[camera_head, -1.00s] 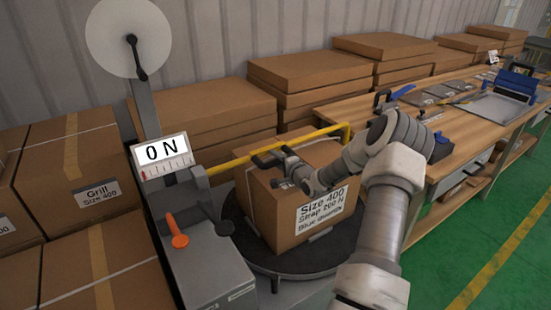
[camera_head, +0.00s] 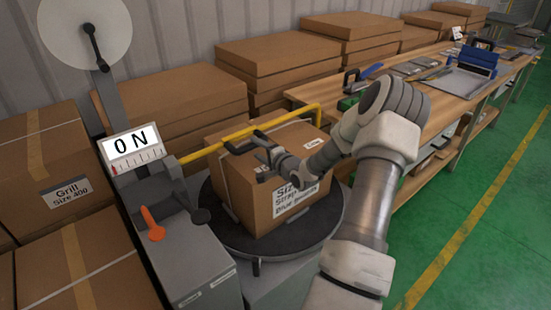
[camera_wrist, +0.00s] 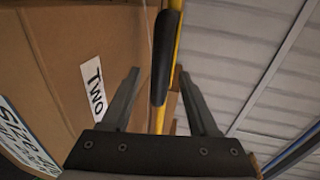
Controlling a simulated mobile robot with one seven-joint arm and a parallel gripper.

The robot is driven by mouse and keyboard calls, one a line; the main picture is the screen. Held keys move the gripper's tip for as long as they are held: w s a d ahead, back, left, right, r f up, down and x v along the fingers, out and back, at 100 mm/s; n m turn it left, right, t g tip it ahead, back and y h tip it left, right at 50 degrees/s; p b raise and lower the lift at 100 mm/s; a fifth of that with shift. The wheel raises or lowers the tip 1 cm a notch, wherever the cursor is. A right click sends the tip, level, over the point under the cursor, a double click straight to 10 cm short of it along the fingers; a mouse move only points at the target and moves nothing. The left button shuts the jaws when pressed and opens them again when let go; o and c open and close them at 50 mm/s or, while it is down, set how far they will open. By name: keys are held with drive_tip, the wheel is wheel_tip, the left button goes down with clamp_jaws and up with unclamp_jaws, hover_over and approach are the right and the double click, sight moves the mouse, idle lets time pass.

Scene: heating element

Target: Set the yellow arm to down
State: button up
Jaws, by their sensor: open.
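The yellow arm (camera_head: 215,147) is a bent bar that runs from the grey machine (camera_head: 185,245) over the top of a cardboard box (camera_head: 245,195). It looks roughly level, with its far end bent down at the right. In the wrist view the yellow arm (camera_wrist: 178,45) carries a black grip (camera_wrist: 165,58). My gripper (camera_head: 252,143) is at the arm's near side, above the box. The wrist view shows my gripper (camera_wrist: 158,80) open, with the bar and grip lined up between its fingers. Contact cannot be told.
The box stands on a round dark turntable (camera_head: 315,232). A dial reading "0 N" (camera_head: 132,148) and an orange lever (camera_head: 152,225) are on the machine. Stacked cartons (camera_head: 45,180) stand left and behind. A wooden workbench (camera_head: 455,90) is at the right; green floor there is free.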

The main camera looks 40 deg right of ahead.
drive_tip(key=s+r, duration=0.2)
drive_tip(key=s, duration=0.8)
drive_tip(key=shift+s+a+p, duration=0.2)
drive_tip(key=shift+p, duration=0.2)
